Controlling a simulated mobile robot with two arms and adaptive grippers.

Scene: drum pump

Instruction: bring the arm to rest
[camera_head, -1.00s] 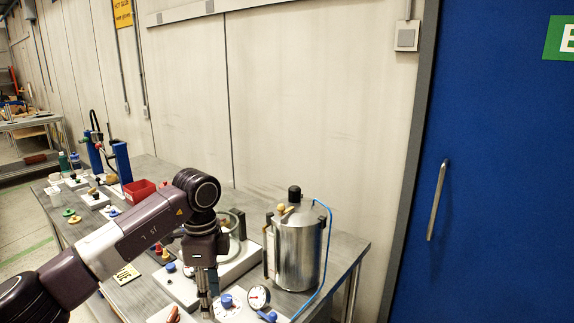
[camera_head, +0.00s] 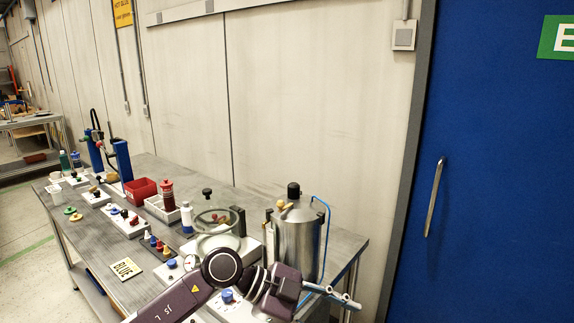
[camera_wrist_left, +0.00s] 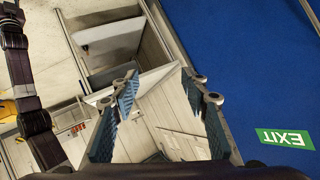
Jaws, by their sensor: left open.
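My left arm comes in from the bottom of the head view and bends to the right in front of the bench. My left gripper (camera_head: 342,297) points right, near the bench's right end and in front of the steel drum (camera_head: 297,243). In the left wrist view the two fingers of my left gripper (camera_wrist_left: 160,92) stand well apart with nothing between them. My right gripper is not in view.
The grey bench (camera_head: 90,235) runs along the pale wall. A blue door (camera_head: 490,200) stands right of the bench. A blue hose (camera_head: 328,225) curves beside the drum.

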